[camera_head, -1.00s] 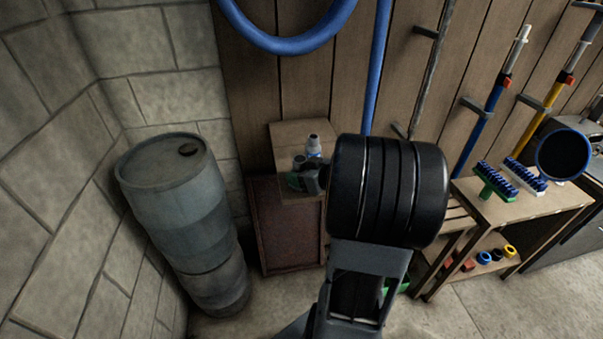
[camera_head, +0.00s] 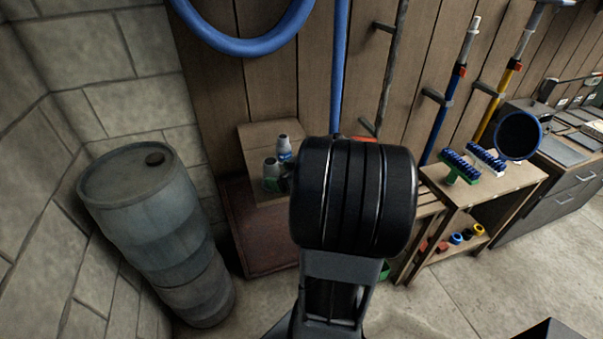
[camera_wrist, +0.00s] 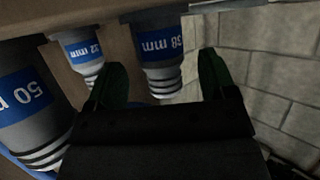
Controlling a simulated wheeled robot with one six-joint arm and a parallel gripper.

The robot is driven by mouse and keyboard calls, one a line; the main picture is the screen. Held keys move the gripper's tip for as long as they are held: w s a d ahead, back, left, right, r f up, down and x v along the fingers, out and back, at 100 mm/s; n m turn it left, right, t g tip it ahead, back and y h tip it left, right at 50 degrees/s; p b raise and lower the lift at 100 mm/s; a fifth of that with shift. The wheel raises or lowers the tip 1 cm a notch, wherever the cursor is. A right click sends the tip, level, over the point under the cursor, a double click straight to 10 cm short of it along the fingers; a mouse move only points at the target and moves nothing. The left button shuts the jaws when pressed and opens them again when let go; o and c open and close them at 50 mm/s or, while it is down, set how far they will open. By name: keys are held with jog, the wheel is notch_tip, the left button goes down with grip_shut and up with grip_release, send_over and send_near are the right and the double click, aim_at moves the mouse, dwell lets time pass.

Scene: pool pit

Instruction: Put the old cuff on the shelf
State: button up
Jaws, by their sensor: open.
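Grey cuffs with blue labels hang in the wrist view: one marked 50 mm (camera_wrist: 28,100) at left, one marked 32 mm (camera_wrist: 88,52), and one marked 38 mm (camera_wrist: 161,52). I cannot tell which is the old cuff. My gripper (camera_wrist: 161,62) has two dark green fingers, open, one on each side of the 38 mm cuff in the picture; contact is not clear. In the head view two grey cuffs (camera_head: 285,149) stand on a wooden box top (camera_head: 262,133), with my gripper beside them, largely hidden by my arm. A wooden shelf unit (camera_head: 500,190) stands at right.
A grey-blue barrel (camera_head: 150,210) stands left by the block wall. Brushes (camera_head: 460,167) lie on the shelf unit's top; coloured rings (camera_head: 457,239) sit on its lower board. A blue hose (camera_head: 250,45) hangs on the plank wall. Open floor (camera_head: 450,290) lies at front right.

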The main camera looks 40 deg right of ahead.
jog(key=v, duration=0.8)
jog(key=shift+s+p, duration=0.2)
jog(key=shift+p, duration=0.15)
jog(key=shift+w+r, duration=0.1)
jog(key=shift+w, duration=0.05)
